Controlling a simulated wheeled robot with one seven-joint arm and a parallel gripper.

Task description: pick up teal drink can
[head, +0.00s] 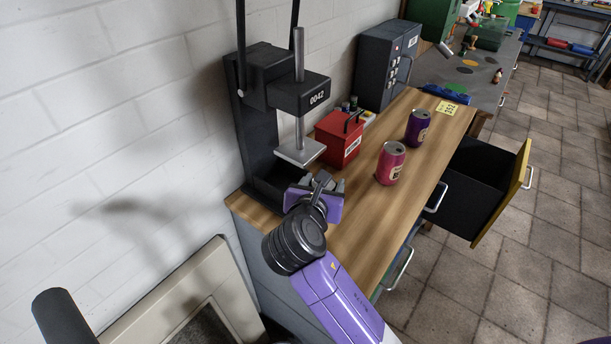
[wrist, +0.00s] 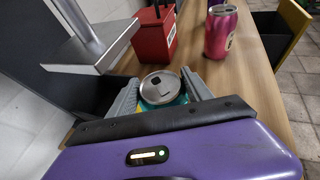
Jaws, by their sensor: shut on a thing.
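The teal drink can (wrist: 161,90) is between the two grey fingers of my gripper (wrist: 163,100) in the wrist view. Its silver top and a strip of teal side show; the lower part is hidden behind the purple gripper body. My gripper is shut on the can. In the head view my gripper (head: 318,187) is at the near left end of the wooden bench, beside the base of the press. The can is mostly hidden there by my gripper and wrist. I cannot tell whether the can still touches the bench.
A dark press (head: 262,110) with a metal plate stands close at the left. A red box (head: 338,140) is behind my gripper. A pink can (head: 390,163) and a purple can (head: 418,127) stand on the wooden bench (head: 365,225). A drawer (head: 480,190) hangs open at the right.

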